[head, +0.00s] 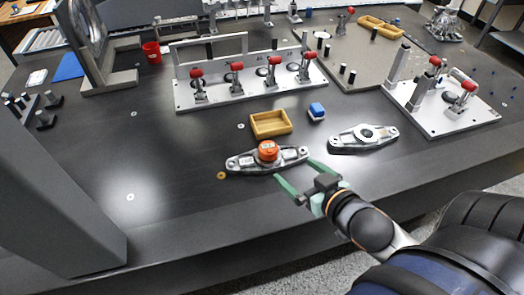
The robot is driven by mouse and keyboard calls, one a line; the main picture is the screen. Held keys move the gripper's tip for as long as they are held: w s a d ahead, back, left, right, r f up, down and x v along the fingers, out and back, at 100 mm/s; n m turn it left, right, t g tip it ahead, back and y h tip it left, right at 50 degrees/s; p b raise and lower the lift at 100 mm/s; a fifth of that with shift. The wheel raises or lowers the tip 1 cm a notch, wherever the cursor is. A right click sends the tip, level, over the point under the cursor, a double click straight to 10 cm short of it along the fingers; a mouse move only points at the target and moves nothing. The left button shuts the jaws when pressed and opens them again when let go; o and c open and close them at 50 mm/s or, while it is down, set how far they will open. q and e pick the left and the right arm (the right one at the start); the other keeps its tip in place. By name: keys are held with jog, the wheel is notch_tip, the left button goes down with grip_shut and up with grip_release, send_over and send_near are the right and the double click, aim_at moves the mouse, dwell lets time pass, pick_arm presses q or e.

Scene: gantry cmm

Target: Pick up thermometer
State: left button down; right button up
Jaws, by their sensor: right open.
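An orange round device with a small pale face, which looks like the thermometer (267,151), sits on the middle of a grey metal flanged part (240,162) near the table's front. My right gripper (294,170) is open, with its two green fingers apart and nothing between them. It is just in front and to the right of the metal part, its fingertips close to the part's right end. Whether they touch it I cannot tell. My left gripper is out of view.
A wooden tray (270,123) and a blue block (317,111) lie just behind. A second metal part (362,138) lies to the right. Fixture plates with red-handled clamps (240,93) stand further back. A small brass disc (221,176) lies left. The front-left tabletop is clear.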

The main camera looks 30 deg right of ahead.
jog(key=b, duration=0.2)
send_near(271, 149)
jog(key=w, duration=0.2)
jog(key=shift+w+a+f, duration=0.1)
jog(key=shift+w+f, duration=0.35)
jog(key=shift+w, duration=0.15)
jog(key=x, duration=0.2)
jog(key=b+x, duration=0.1)
jog(key=x, duration=0.1)
jog(key=shift+w+f, duration=0.2)
jog(key=shift+f, duration=0.2)
jog(key=shift+w+f, duration=0.1)
jog(key=shift+w, duration=0.15)
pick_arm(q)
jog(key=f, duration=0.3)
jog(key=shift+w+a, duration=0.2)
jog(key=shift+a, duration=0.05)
pick_arm(e)
grip_shut()
